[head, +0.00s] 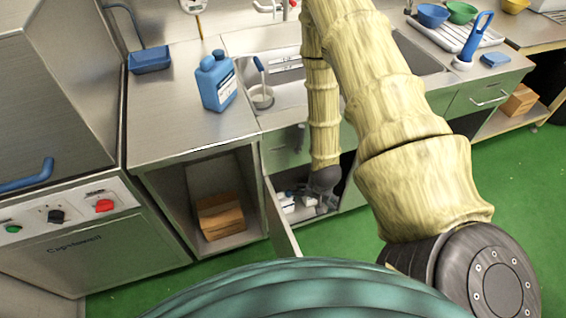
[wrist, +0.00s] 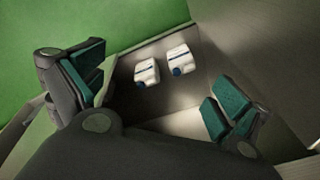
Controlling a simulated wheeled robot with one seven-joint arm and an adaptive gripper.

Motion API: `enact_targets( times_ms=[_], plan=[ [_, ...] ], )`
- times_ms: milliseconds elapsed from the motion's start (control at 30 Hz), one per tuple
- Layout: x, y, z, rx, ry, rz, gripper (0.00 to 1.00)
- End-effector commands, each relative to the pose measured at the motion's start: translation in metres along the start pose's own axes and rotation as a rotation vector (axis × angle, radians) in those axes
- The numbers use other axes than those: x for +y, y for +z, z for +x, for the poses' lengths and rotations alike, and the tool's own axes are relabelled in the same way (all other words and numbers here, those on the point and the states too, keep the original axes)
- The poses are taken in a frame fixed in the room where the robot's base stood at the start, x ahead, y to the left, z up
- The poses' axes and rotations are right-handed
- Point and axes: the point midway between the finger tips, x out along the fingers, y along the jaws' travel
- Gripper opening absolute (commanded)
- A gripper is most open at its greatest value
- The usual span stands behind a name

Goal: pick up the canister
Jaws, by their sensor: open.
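Two small white canisters with blue caps lie in a lower cabinet. In the wrist view, one is on the left (wrist: 146,72) and one on the right (wrist: 180,59), side by side and apart. In the head view, a white canister (head: 287,203) shows at the cabinet opening, left of my gripper (head: 321,200). My gripper is open, with its green-padded fingers (wrist: 157,98) spread wide to either side of the canisters and nothing between the pads. A larger blue canister (head: 216,83) with a white label stands upright on the counter.
An open cabinet door (head: 281,222) stands left of my gripper. A cardboard box (head: 220,216) sits in the open compartment further left.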

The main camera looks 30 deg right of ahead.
Motion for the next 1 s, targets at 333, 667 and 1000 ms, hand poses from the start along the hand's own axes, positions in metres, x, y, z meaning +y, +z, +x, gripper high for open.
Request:
enact_targets(
  times_ms=[333,667,1000],
  plan=[
    [-0.03,-0.011,0.087,0.055,-0.096,0.438,1.0],
    [-0.054,-0.028,0.143,0.083,-0.17,0.829,1.0],
    [-0.069,-0.044,0.188,0.085,-0.222,1.18,1.0]
  ],
)
